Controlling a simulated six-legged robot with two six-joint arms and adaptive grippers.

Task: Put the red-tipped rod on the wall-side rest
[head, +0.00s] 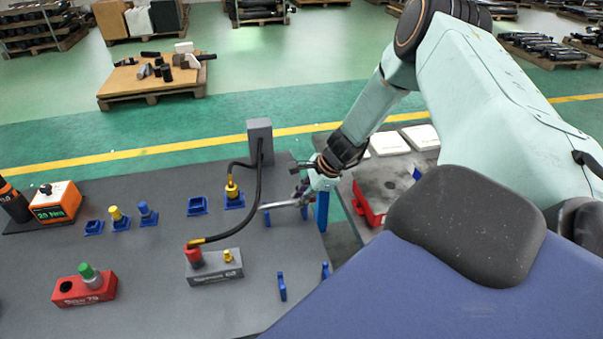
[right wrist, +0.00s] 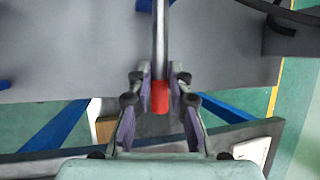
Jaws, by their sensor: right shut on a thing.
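My right gripper (head: 301,193) is at the right edge of the grey table, shut on the red-tipped rod. The silver rod (head: 278,205) points left from the jaws, over the table. In the right wrist view the red tip (right wrist: 160,97) sits between the fingers (right wrist: 160,92) and the shaft (right wrist: 161,35) runs away from me. A far pair of blue supports (head: 267,218) shows by the rod; I cannot tell whether the rod touches them. A nearer pair of blue supports (head: 282,287) stands empty. Which pair is the wall-side rest is unclear. My left gripper is out of view.
A black cable (head: 259,185) loops from a grey post (head: 260,140) to a grey block (head: 214,267), close left of the rod. A red block (head: 85,290) and an orange device (head: 56,202) stand further left. A red tray (head: 366,208) lies beyond the table's right edge.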

